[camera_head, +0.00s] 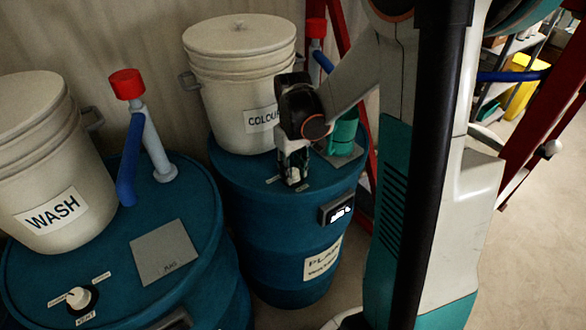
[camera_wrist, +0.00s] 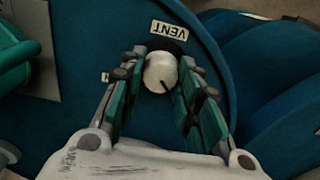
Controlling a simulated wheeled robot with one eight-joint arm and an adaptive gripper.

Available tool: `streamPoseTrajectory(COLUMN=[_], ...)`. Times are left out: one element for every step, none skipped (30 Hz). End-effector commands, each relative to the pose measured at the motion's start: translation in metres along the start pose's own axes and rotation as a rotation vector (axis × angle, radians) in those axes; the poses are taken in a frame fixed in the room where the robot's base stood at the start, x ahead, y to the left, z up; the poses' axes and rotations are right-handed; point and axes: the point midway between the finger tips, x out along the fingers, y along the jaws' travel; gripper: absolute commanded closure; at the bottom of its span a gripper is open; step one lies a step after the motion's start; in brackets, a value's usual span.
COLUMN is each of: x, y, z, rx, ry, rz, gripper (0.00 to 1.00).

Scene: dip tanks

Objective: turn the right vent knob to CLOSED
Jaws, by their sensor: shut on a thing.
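The right vent knob (camera_wrist: 160,73) is white and round, with a short dark mark pointing down and slightly right in the wrist view. It stands between the two fingers of my gripper (camera_wrist: 159,84), which is shut on it. A VENT label (camera_wrist: 169,30) lies above it in that view, and a finger partly covers another small label (camera_wrist: 105,77) on the left. In the head view my gripper (camera_head: 292,176) reaches down onto the right blue drum (camera_head: 232,182) and mostly hides the knob. The position words around the knob cannot be read.
A white bucket (camera_head: 238,78) stands on the right drum behind my gripper. The left drum (camera_head: 205,215) carries a WASH bucket (camera_head: 35,165), a red-capped pipe (camera_head: 127,84), a grey plate (camera_head: 163,252) and another vent knob (camera_head: 78,297). Red frame posts (camera_head: 345,60) stand behind.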

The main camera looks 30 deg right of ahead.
Motion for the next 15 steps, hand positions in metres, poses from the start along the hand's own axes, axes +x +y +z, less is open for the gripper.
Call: streamPoseTrajectory(x=[-0.0001, -0.0001, -0.0001, 0.0000, 0.0000, 0.0000, 0.0000, 0.0000, 0.0000, 0.0000, 0.0000, 0.0000, 0.0000, -0.0001, -0.0008], y=[0.0000, 0.0000, 0.0000, 0.0000, 0.0000, 0.0000, 0.0000, 0.0000, 0.0000, 0.0000, 0.0000, 0.0000, 0.0000, 0.0000, 0.0000], z=[-0.0002, -0.0002, -0.0002, -0.0002, -0.0002, -0.0002, -0.0002, -0.0002, -0.0001, -0.0001, -0.0001, -0.0001, -0.0001, -0.0001, -0.0001], rx=[-0.001, -0.001, -0.001, -0.001, 0.000, 0.000, 0.000, 0.000, 0.000, 0.000, 0.000, 0.000, 0.000, 0.000, 0.000], ry=[0.000, 0.000, 0.000, 0.000, 0.000, 0.000, 0.000, 0.000, 0.000, 0.000, 0.000, 0.000, 0.000, 0.000, 0.000], rz=[0.000, 0.000, 0.000, 0.000, 0.000, 0.000, 0.000, 0.000, 0.000, 0.000, 0.000, 0.000, 0.000, 0.000, 0.000], gripper=[0.93, 0.93, 0.60, 0.53, 0.49, 0.49, 0.49, 0.49, 0.49, 0.49, 0.49, 0.49, 0.49, 0.49, 0.49])
